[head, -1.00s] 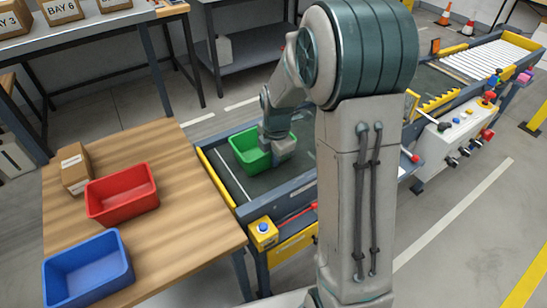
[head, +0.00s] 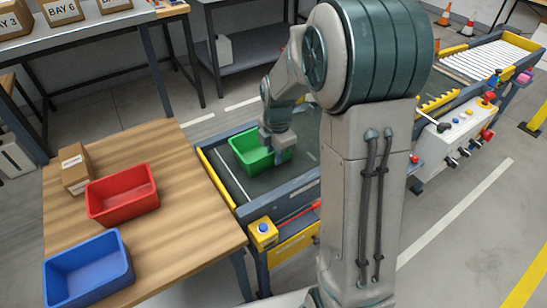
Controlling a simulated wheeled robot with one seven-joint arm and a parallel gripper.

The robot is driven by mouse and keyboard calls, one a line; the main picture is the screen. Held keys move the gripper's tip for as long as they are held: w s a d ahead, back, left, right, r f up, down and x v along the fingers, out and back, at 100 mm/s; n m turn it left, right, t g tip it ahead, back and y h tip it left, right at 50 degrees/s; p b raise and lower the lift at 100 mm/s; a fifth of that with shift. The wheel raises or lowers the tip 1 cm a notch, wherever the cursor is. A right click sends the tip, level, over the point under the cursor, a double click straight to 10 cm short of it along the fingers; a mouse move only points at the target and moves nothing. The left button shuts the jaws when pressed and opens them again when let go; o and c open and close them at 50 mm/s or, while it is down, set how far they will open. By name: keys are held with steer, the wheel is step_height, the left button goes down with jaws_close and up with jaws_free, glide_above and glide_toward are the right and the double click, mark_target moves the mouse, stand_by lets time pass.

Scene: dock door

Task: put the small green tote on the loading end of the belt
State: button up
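The small green tote (head: 245,152) sits upright on the dark belt (head: 285,190), at the belt's near left end, just past a pale line across it. My gripper (head: 277,152) points down at the tote's right side. Its fingers are small and partly hidden by the tote and my wrist, so I cannot tell whether they are open or shut on the rim.
A wooden table (head: 190,208) on the left holds a red tote (head: 122,195), a blue tote (head: 88,270) and a cardboard box (head: 75,168). A yellow button box (head: 263,232) is at the belt's near corner. A control panel (head: 462,135) stands on the right.

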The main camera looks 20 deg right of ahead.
step_height(320, 180, up, 8)
steer(key=r, duration=0.1)
steer(key=s+r+m+t, duration=0.1)
steer(key=s+m, duration=1.9)
steer(key=m, duration=0.1)
steer(key=shift+s+a+r+m+t, duration=0.25)
steer(key=shift+a+r+m+t, duration=0.05)
steer(key=shift+r+m, duration=0.1)
